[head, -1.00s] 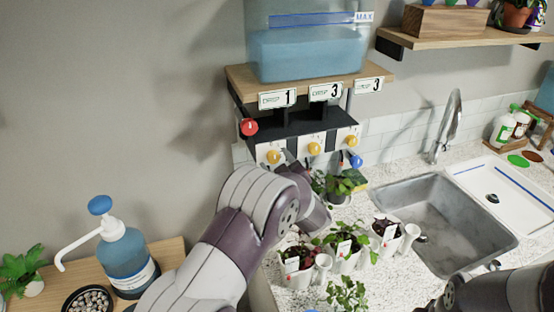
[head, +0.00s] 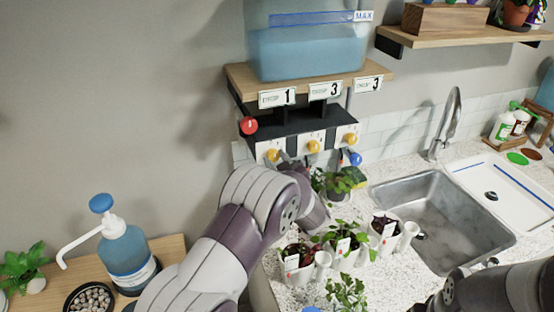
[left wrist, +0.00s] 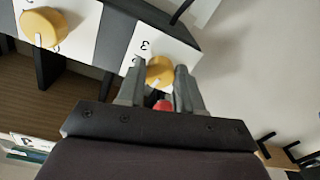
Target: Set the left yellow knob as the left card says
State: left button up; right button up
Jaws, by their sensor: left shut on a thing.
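The left yellow knob (head: 272,155) sits on a white plate at the left of the dark panel, below the left card (head: 277,98), which reads 1. My left gripper (left wrist: 160,84) is shut on this knob, which shows between its fingertips in the left wrist view (left wrist: 160,69). A printed 3 shows on the knob's plate there. The knob's pointer is mostly hidden by the fingers. In the head view my left arm covers most of the gripper. Only a part of my right arm shows at the bottom right; its gripper is out of view.
The middle yellow knob (head: 314,146) and right yellow knob (head: 351,139) are close by. A red ball (head: 249,125) is left of the panel; a blue ball (head: 355,159) is at its right. Potted seedlings (head: 342,247) stand below on the counter. The sink (head: 440,220) is right.

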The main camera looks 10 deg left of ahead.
pick_arm(q)
jog(key=m+p, duration=0.2)
jog(key=m, duration=0.3)
jog(key=shift+s, duration=0.1)
jog(key=shift+m, duration=0.5)
jog(key=o, duration=1)
jog(key=shift+o, duration=0.2)
jog(key=b+v, duration=0.3)
jog(key=v, duration=0.9)
jog(key=shift+s+d+f, duration=0.15)
jog(key=shift+s+f, duration=0.05)
jog(key=shift+s, duration=0.15)
